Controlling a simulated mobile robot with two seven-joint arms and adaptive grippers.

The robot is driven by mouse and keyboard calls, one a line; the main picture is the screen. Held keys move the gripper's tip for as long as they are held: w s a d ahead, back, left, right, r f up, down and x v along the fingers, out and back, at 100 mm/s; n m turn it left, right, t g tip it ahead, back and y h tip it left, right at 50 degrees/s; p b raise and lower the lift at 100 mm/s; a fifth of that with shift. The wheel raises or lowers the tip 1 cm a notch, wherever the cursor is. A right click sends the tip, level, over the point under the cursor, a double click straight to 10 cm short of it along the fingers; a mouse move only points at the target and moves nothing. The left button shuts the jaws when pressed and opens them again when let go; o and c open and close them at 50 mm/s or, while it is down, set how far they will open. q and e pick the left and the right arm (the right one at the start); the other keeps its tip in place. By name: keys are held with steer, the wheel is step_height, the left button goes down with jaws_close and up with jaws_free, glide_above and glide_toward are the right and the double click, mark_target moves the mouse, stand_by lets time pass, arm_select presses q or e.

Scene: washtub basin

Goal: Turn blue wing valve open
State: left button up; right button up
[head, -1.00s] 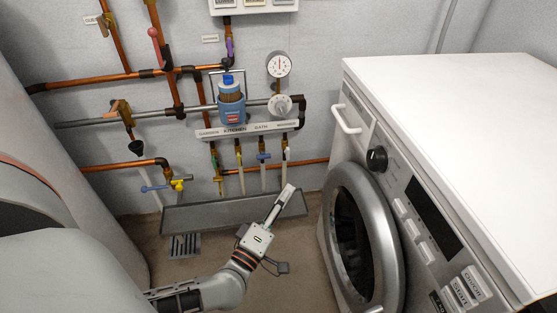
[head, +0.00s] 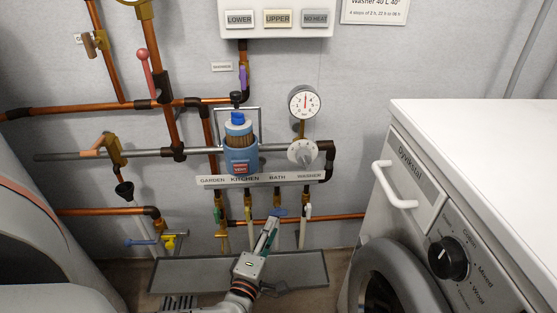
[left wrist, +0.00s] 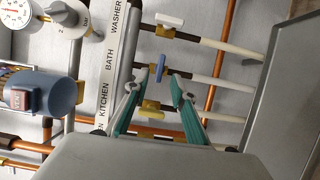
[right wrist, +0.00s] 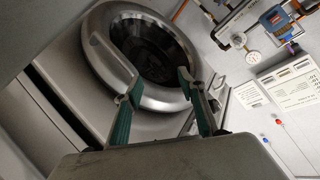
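The blue wing valve (head: 280,212) sits on the pipe under the BATH label. It also shows in the left wrist view as a small blue handle (left wrist: 160,60). My left gripper (head: 270,222) reaches up to it from below. In the left wrist view, my left gripper (left wrist: 159,76) is open, with the blue handle just past and roughly between the fingertips. I cannot tell whether they touch it. My right gripper (right wrist: 158,80) is open and empty, facing the washing machine door; it is not in the head view.
A grey trough (head: 205,275) lies below the valves. Another blue handle (head: 138,243) is at lower left. The washing machine (head: 470,150) stands at the right.

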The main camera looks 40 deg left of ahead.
mark_target(277, 216)
arm_select(q)
steer(key=shift+b+x, duration=0.85)
steer(key=shift+x, duration=2.55)
arm_select(e)
steer(key=shift+s+a+m, duration=0.2)
steer(key=shift+a+m, duration=0.45)
steer(key=shift+m, duration=0.65)
arm_select(q)
jaws_close()
